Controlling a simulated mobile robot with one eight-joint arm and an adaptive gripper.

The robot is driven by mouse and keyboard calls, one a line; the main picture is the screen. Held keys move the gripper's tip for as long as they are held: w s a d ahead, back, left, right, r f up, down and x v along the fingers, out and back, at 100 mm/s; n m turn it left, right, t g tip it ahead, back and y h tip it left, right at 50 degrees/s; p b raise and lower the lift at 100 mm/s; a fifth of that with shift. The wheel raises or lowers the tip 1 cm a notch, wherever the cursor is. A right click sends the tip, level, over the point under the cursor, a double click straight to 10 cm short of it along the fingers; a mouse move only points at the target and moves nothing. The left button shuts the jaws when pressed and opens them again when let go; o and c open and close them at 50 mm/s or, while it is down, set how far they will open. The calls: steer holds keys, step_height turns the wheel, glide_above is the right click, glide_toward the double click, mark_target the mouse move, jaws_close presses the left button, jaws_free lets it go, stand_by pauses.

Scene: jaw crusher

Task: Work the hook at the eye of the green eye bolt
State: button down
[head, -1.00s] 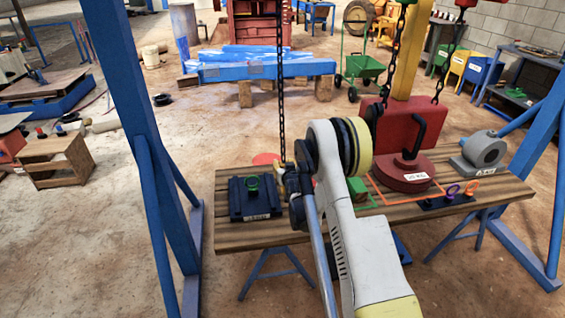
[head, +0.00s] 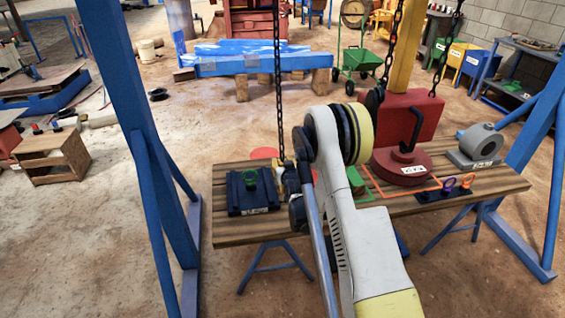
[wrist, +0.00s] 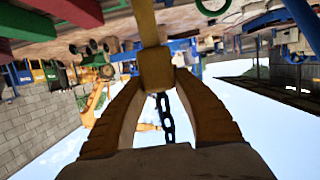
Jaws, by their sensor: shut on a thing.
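The green eye bolt (head: 250,177) stands upright in a dark blue block (head: 246,203) at the left of the wooden table. Its green ring (wrist: 213,5) shows at the top edge of the wrist view. My gripper (wrist: 157,76) is shut on the yellow hook block (wrist: 156,66), a finger on each side. In the head view the hook block hangs at the lower end of a dark chain (head: 278,90), just right of the eye bolt. The hook looks apart from the eye, but its tip is hidden. My arm partly hides my gripper.
The table (head: 228,232) also bears a red weight (head: 405,168) with a black hook, a grey ring part (head: 480,145) and small coloured eye bolts on a dark strip (head: 450,192). Blue gantry legs (head: 140,130) stand on both sides. Other chains hang at the right.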

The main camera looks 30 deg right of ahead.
steer(key=w+a, duration=0.2)
steer(key=a, duration=1)
steer(key=shift+w, duration=0.25)
stand_by(1.1)
steer(key=shift+w, duration=0.1)
steer(key=shift+r+x, duration=0.2)
steer(key=shift+x, duration=0.85)
steer(key=shift+r+x, duration=0.2)
steer(key=shift+x, duration=0.85)
steer(key=shift+w, duration=0.1)
steer(key=shift+w, duration=0.1)
steer(key=w, duration=0.1)
steer(key=w+d, duration=0.1)
steer(key=w, duration=0.1)
steer(key=shift+w+r, duration=0.1)
